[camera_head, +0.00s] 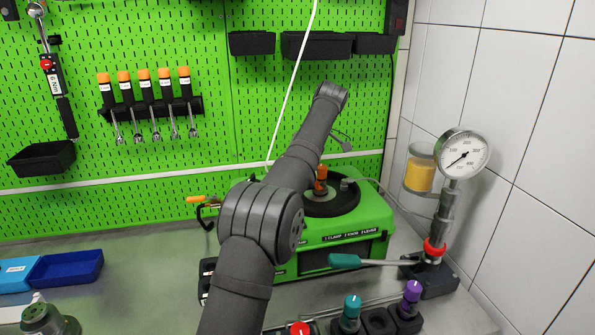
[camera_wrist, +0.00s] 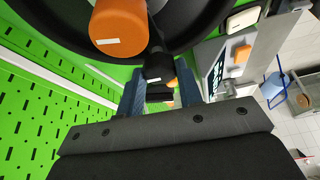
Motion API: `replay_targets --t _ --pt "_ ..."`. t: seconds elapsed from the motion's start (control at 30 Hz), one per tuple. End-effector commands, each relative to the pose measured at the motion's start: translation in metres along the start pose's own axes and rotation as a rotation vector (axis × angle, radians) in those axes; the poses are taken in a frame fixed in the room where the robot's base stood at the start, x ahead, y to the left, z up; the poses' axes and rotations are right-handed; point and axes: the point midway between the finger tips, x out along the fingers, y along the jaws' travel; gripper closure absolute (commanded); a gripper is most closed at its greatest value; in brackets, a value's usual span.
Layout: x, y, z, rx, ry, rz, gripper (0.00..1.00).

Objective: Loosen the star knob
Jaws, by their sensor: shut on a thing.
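In the wrist view, the two blue fingers of my gripper (camera_wrist: 161,82) are closed on a small black knob-like part (camera_wrist: 158,66), which appears to be the star knob. The fingers hide most of it, so its lobes cannot be made out. It sits at the edge of a dark round disc, beside a large orange cylinder (camera_wrist: 118,30). In the head view, the green pump bench (camera_head: 375,217) carries the black disc (camera_head: 345,200) with an upright orange-topped part (camera_head: 320,180). My arm covers the left side of the bench there, and my gripper and the knob are hidden.
A pressure gauge (camera_head: 463,153) on a stand rises at the right, with a teal-handled lever (camera_head: 352,261) in front of the bench. Teal (camera_head: 351,305) and purple (camera_head: 412,291) capped tools stand at the front. A blue tray (camera_head: 68,268) lies left.

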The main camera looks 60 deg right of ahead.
Motion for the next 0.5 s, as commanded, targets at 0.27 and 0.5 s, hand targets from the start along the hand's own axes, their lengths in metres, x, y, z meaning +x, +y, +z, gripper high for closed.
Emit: replay_targets --t 0.27,0.5 --pt "-0.0006 0.0001 -0.0002 0.001 -0.001 0.002 0.48" --pt "-0.0002 0.0001 0.0 0.001 0.0 0.001 0.45"
